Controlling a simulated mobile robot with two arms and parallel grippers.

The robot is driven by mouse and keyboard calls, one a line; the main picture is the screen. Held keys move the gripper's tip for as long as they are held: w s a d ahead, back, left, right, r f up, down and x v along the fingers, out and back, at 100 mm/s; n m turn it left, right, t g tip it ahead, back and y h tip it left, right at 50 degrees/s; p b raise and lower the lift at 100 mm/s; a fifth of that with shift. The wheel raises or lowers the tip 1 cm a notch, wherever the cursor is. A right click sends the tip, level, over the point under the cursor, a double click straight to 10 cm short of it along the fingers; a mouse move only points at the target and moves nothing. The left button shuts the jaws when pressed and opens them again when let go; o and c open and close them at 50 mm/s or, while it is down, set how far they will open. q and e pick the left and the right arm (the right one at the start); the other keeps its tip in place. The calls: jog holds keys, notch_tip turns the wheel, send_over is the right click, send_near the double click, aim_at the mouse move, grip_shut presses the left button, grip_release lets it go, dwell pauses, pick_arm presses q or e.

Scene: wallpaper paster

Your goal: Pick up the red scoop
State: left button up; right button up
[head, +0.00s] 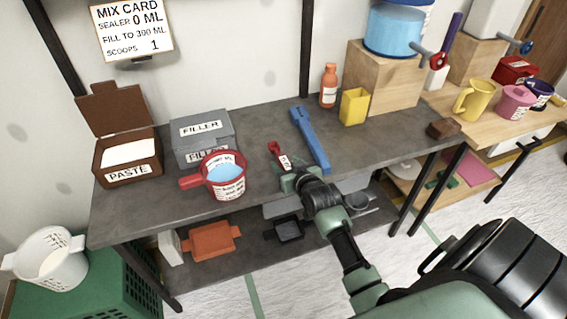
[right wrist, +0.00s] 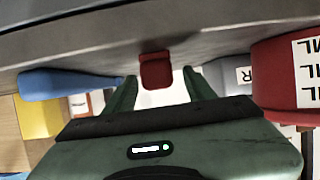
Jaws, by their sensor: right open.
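The red scoop (head: 276,150) lies on the grey workbench (head: 257,126), with a white label partly in view. My right gripper (head: 287,170) is at its near end, low over the bench. In the right wrist view the red end of the scoop (right wrist: 156,71) shows between the tips of my open right gripper (right wrist: 160,80), with a gap on each side. Part of the scoop is hidden by the gripper in the head view. My left gripper is not in view.
A blue-handled tool (head: 311,140) lies close to the scoop's right. A red measuring cup (head: 224,178) with blue liquid stands to the left. A grey filler box (head: 202,135) and brown paste box (head: 127,160) stand farther left. A yellow container (head: 354,106) stands behind, to the right.

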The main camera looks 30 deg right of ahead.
grip_shut()
